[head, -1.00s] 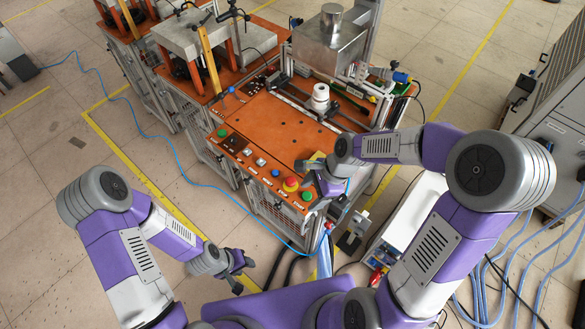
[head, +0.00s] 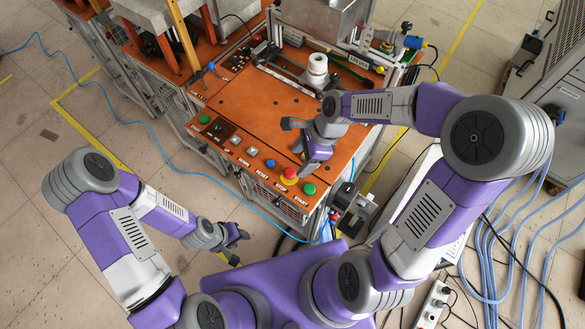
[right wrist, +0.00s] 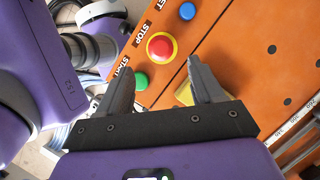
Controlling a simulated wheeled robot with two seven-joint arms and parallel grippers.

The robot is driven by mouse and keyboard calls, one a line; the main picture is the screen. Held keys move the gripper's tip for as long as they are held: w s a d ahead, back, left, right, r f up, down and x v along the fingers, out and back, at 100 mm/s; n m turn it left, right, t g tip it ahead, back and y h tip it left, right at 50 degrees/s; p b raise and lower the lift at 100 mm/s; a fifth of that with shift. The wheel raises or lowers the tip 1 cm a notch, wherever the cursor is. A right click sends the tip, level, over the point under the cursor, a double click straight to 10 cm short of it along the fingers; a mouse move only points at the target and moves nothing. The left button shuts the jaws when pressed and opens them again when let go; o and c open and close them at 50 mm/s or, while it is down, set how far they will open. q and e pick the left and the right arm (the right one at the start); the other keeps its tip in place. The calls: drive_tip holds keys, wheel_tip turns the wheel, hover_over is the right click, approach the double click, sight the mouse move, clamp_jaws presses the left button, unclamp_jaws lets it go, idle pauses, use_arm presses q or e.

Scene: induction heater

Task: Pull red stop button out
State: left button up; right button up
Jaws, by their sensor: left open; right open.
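The red stop button (head: 290,173) sits on a yellow collar on the front strip of the orange panel, between a blue and a green button. In the right wrist view the red button (right wrist: 160,46) lies beyond the fingertips, roughly between them and under the STOP label. My right gripper (head: 296,145) is above the panel behind the button, with its fingers apart and empty. In the right wrist view the two fingers of my right gripper (right wrist: 157,72) do not touch the button. My left gripper (head: 240,248) is open and empty, low over the floor, away from the panel.
The green button (head: 309,189) and blue button (head: 270,163) flank the red one closely. The orange panel (head: 250,115) is mostly bare. A white cylindrical piece (head: 317,70) stands at its back. A blue hose (head: 140,121) runs across the floor.

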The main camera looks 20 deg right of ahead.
sight(290, 172)
drive_tip(key=b+x, duration=0.1)
drive_tip(key=x, duration=0.5)
drive_tip(key=shift+a+f, duration=0.1)
clamp_jaws()
